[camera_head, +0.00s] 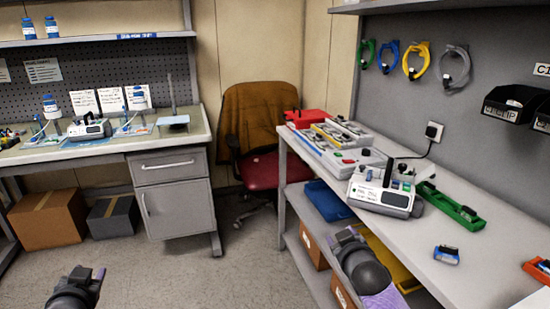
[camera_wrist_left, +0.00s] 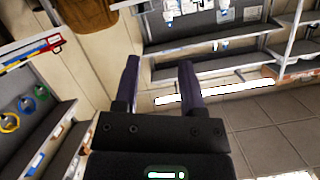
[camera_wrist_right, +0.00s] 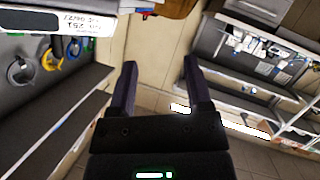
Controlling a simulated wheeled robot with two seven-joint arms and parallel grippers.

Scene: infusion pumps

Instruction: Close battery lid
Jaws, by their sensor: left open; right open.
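A white infusion pump (camera_head: 383,192) stands on the right-hand workbench (camera_head: 480,240). I cannot make out a battery lid on it, or whether one is open or shut. A second, similar white pump (camera_head: 90,128) stands on the left desk, far from my grippers. My left gripper (camera_head: 88,275) is low at the bottom left, over the floor; its fingers (camera_wrist_left: 160,65) are open and empty. My right gripper (camera_head: 346,238) is in front of the right workbench's edge, left of and nearer than its pump. Its fingers (camera_wrist_right: 160,66) are open and empty.
A green tray (camera_head: 448,205) lies right of the pump, and a small blue-grey item (camera_head: 446,255) lies nearer. Other devices (camera_head: 335,140) crowd the bench's far end. A red chair (camera_head: 262,170) stands between the desks. The floor (camera_head: 190,270) is clear in the middle.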

